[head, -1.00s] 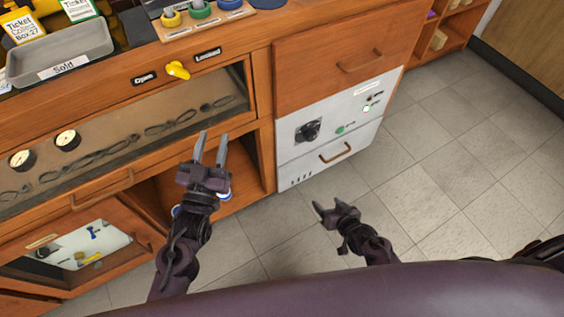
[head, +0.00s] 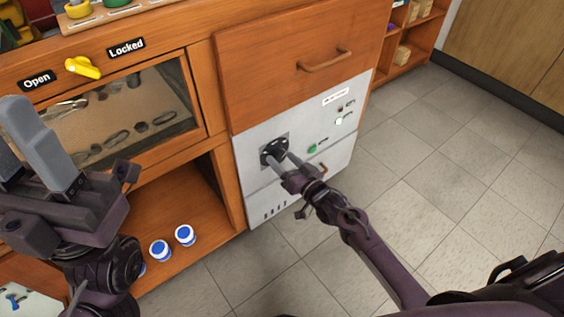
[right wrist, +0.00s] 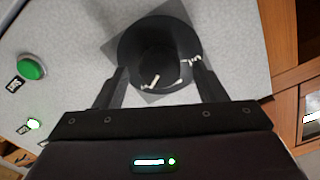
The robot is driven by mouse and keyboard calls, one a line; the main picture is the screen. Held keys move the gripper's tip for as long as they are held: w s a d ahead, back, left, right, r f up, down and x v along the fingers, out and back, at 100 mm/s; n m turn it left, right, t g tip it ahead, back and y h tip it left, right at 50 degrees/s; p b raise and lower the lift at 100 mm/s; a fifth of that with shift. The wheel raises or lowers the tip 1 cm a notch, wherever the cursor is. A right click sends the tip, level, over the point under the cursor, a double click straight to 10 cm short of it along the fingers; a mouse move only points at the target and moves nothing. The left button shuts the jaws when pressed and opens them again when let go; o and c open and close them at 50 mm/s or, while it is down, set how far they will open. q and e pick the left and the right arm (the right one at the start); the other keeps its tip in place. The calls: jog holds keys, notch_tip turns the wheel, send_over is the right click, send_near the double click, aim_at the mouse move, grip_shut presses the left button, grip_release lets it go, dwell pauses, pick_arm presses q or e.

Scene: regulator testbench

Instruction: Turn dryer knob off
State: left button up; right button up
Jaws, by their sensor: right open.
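The dryer is a light grey panel (head: 252,150) set in the wooden cabinet. Its black round knob (head: 272,148) sits on a square grey plate at the panel's left. My right gripper (head: 279,163) is at the knob, with its fingers pointing at it. In the right wrist view the knob (right wrist: 160,55) lies between the tips of my open right gripper (right wrist: 160,85); I cannot tell whether they touch it. White marks show on the knob and its rim. My left gripper (head: 30,140) is large at the left, in front of the cabinet, with its fingers apart and empty.
A green button (head: 312,149) and a small lit green light (head: 338,121) are right of the knob. A wooden drawer (head: 290,65) is above. A yellow latch (head: 83,67) sits between Open and Locked labels. White-and-blue jars (head: 160,250) stand on the lower shelf. Floor at right is clear.

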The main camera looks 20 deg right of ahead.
jog(key=shift+w+a, duration=0.25)
jog(key=shift+w, duration=0.45)
jog(key=c, duration=1)
